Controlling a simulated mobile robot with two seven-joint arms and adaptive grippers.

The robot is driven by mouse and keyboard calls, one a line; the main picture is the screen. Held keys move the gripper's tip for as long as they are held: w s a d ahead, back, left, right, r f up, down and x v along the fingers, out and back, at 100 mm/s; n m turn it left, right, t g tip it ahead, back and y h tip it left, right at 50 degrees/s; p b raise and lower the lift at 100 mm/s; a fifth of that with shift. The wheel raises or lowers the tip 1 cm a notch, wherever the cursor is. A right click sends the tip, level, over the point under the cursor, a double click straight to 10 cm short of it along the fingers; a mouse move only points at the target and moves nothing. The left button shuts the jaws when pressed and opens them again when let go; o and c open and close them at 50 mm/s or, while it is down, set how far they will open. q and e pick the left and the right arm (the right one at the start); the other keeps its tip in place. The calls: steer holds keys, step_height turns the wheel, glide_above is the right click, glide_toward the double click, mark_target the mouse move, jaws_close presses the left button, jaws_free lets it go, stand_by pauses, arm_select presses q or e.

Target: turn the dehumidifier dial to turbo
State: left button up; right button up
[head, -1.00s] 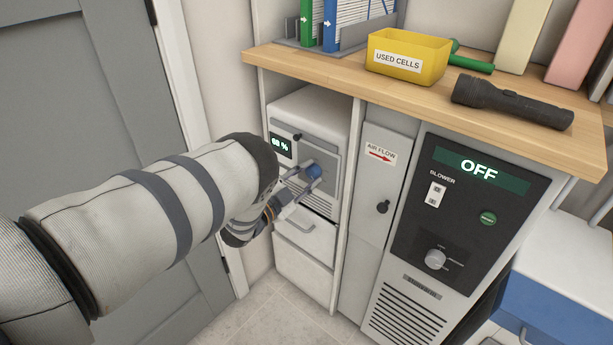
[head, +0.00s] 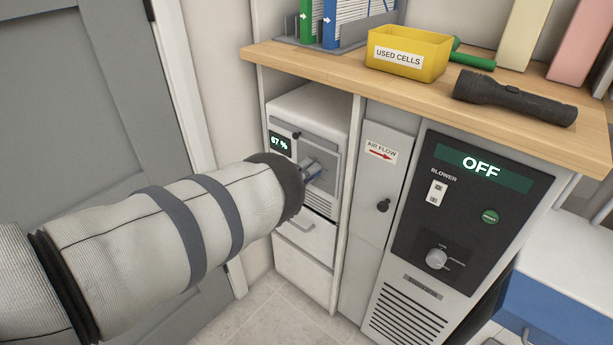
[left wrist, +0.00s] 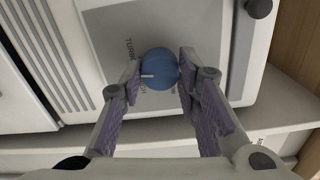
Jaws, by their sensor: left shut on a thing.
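The dehumidifier (head: 308,112) is a white unit in the cubby under the wooden shelf, with a small display (head: 281,144) reading 67 %. Its round blue dial (left wrist: 160,62) shows in the left wrist view on a grey panel (left wrist: 112,30). A white mark on the dial points left. A label that seems to read TURBO stands at its upper left; other lettering beside the dial is partly covered. My left gripper (head: 312,172) is shut on the dial, one finger on each side, as the left wrist view (left wrist: 160,76) shows. My right gripper is not in view.
An AIR FLOW panel (head: 372,190) with a black knob and a blower unit (head: 470,225) reading OFF stand to the right. On the shelf (head: 345,75) are a yellow USED CELLS bin (head: 408,52) and a black flashlight (head: 515,98). A grey door (head: 85,110) is at left.

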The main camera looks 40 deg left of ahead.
arm_select(q)
steer(key=shift+m+b, duration=0.45)
steer(key=shift+m, duration=1.75)
steer(key=o, duration=1.2)
steer(key=shift+c, duration=0.2)
steer(key=s, duration=1.2)
steer(key=shift+a, duration=0.45)
